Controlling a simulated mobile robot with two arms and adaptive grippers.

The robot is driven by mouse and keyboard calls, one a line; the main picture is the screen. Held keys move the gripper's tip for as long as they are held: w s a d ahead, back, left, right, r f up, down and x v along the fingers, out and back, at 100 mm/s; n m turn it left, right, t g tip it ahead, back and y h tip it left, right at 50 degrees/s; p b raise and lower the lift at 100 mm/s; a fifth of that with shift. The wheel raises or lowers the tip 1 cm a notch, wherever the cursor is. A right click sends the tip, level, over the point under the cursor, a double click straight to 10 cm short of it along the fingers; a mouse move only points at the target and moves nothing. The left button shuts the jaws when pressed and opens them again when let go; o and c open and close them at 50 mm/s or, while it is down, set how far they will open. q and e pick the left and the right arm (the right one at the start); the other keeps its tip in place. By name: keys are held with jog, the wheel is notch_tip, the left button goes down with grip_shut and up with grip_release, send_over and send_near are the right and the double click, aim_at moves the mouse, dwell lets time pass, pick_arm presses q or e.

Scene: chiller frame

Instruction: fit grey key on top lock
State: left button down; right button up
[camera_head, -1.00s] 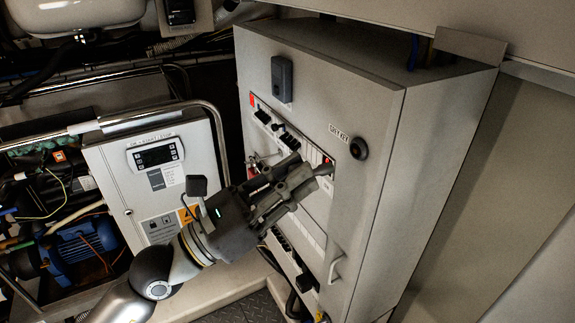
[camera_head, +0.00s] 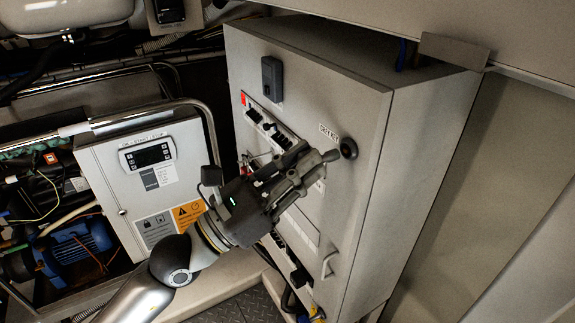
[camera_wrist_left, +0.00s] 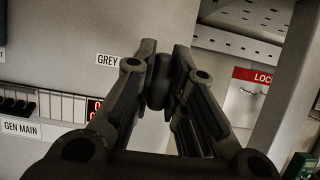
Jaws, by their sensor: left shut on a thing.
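The top lock (camera_head: 348,147) is a round black fitting on the cabinet's front, beside a small label that appears to read GREY KEY. My left gripper (camera_head: 318,163) is shut on a small grey piece (camera_head: 331,156), taken as the grey key, just left of and slightly below the lock. Whether the piece touches the lock cannot be told. In the left wrist view a dark rounded shape (camera_wrist_left: 158,82) shows between the fingers, right of the partly covered GREY label (camera_wrist_left: 115,61). I cannot tell there whether it is key or lock. My right gripper is not in view.
The tall grey cabinet (camera_head: 310,75) has a dark box (camera_head: 272,79), switch rows (camera_head: 267,124) and a handle (camera_head: 328,264) on its front. A control box (camera_head: 150,185) with a display and a metal rail (camera_head: 120,122) stand left. A red sign (camera_wrist_left: 262,77) shows in the wrist view.

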pick_arm(q)
jog(key=shift+w+d, duration=0.5)
jog(key=shift+d, duration=0.25)
dwell(1.2)
jog(key=shift+w+d, duration=0.3)
jog(key=shift+d, duration=0.05)
dwell(1.1)
jog(key=c, duration=1.4)
grip_release()
jog(key=shift+o, duration=0.2)
jog(key=shift+s+a+f, duration=0.2)
jog(key=shift+s+a, duration=0.05)
jog(key=shift+a, duration=0.05)
jog(key=v, duration=1.1)
